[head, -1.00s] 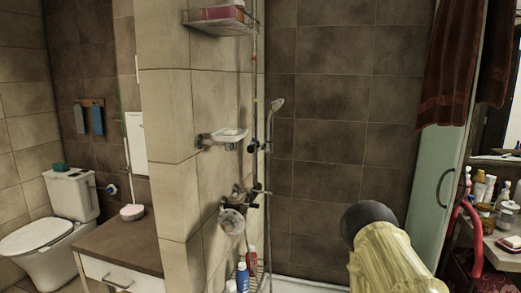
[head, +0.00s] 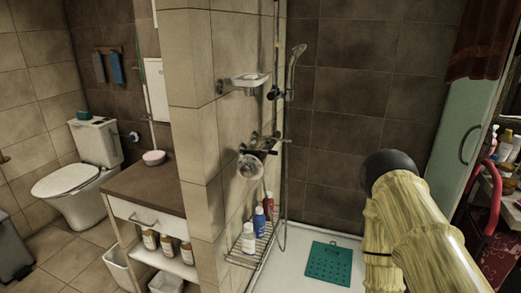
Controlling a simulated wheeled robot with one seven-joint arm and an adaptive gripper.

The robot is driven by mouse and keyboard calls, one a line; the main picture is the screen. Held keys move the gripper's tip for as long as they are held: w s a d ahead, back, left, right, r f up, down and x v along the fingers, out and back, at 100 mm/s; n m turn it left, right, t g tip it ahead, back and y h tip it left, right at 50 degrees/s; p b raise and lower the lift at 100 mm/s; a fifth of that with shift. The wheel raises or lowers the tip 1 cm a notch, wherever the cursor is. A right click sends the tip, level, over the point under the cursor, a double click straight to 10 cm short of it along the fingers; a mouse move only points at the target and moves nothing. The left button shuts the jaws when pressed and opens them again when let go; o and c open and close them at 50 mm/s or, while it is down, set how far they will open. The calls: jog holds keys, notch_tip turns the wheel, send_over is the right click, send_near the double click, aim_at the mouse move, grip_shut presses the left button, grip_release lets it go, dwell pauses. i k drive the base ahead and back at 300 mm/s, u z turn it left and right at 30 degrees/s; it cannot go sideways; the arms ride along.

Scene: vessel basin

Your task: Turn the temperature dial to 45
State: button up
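The shower mixer (head: 264,143) is on the side of the tiled wall in the middle of the head view. It has dark knobs at its ends. Which part is the temperature dial, and any numbers on it, are too small to tell. A round clear holder (head: 250,167) hangs just below it and partly overlaps it. My arm, yellowish and segmented with a dark rounded end, stands at the right, apart from the mixer. My gripper is not visible.
A wire shelf (head: 250,243) with several bottles is low on the wall. A soap dish (head: 249,80) juts out above the mixer. A green mat (head: 328,262) lies on the white shower tray (head: 300,240). A glass door (head: 455,150) is at right; a cabinet (head: 140,190) and toilet (head: 75,180) are left.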

aim_at(247, 170)
jog(key=z, duration=0.3)
jog(key=k, duration=0.75)
jog(key=z, duration=0.55)
jog(key=k, duration=0.45)
jog(key=u, duration=0.95)
jog(key=i, duration=1.35)
jog(key=z, duration=0.6)
jog(key=i, duration=0.45)
jog(key=z, duration=0.55)
